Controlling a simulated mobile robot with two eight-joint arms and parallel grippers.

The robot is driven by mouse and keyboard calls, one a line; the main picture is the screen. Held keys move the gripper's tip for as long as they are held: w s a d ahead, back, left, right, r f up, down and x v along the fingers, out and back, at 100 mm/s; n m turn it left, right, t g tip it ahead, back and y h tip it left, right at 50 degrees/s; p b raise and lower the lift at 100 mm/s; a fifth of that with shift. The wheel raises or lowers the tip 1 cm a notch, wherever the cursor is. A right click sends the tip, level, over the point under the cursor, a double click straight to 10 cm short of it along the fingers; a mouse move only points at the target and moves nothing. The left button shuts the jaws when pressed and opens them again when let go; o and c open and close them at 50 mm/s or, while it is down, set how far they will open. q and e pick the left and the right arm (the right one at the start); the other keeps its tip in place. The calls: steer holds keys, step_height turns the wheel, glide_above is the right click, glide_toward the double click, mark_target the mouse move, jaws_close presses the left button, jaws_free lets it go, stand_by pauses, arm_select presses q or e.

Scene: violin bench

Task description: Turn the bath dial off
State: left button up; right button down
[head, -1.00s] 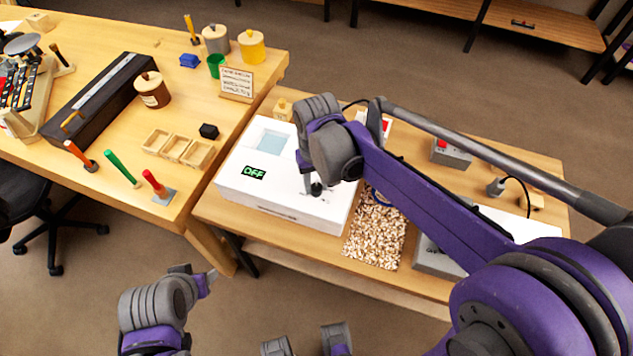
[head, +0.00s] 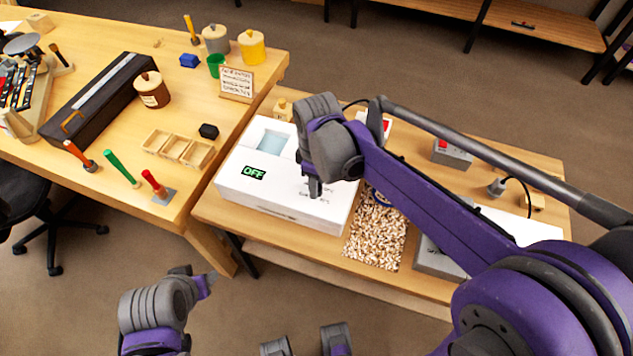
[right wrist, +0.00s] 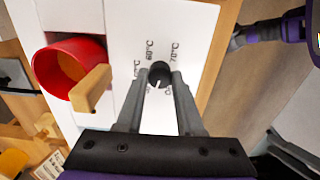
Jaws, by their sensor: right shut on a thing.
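The bath is a white box (head: 238,186) on the right-hand table, with a pale blue basin and a display (head: 254,173) reading OFF in green. Its black dial (right wrist: 159,71) shows in the right wrist view, with 60°C and 70°C printed around it; other marks are partly hidden by the fingers. A white line on the dial points toward my gripper. My right gripper (right wrist: 160,79) is shut on the dial, one finger on each side. In the head view my right gripper (head: 314,188) covers the dial. My left gripper (head: 204,284) hangs low, away from the bath; its jaw opening is unclear.
A red pot (right wrist: 48,70) with a wooden handle sits beside the dial in the right wrist view. Brown-and-white pellets (head: 375,235) lie right of the bath. A wooden bench (head: 110,205) with tools and jars stands at left.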

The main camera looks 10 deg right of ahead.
steer(key=n, duration=0.4)
steer(key=shift+n, duration=0.3)
steer(key=n, duration=0.4)
steer(key=shift+n, duration=0.3)
steer(key=c, duration=0.5)
jaws_free()
steer(key=shift+c, duration=0.2)
step_height(320, 180, up, 11)
steer(key=shift+p, duration=0.3)
